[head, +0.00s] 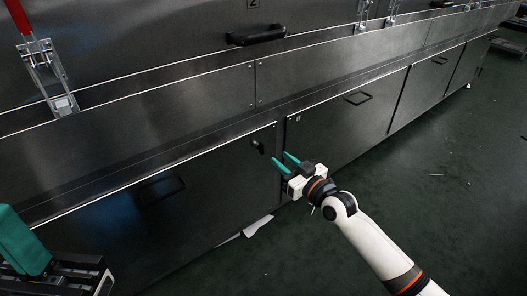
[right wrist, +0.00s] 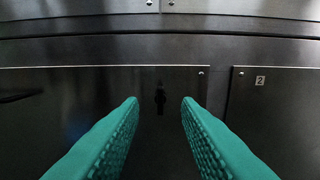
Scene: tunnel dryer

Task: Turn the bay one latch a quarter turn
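The bay one latch (head: 257,146) is a small black handle near the upper right corner of the dark left door panel. In the right wrist view the latch (right wrist: 160,97) stands roughly upright, seen between my two fingers. My right gripper (head: 280,157) is open, with green fingers pointing at the door just right of the latch in the head view. A gap shows between each fingertip and the latch, and nothing is held. My left gripper (head: 24,243) is partly in view at the lower left, far from the latch; its opening is not clear.
A neighbouring door panel marked 2 (right wrist: 260,81) lies right of the latch door. Black pull handles (head: 257,35) and a red-handled toggle clamp (head: 50,75) sit higher on the dryer. A white sheet (head: 258,226) lies at its foot. The green floor (head: 430,190) at right is mostly clear.

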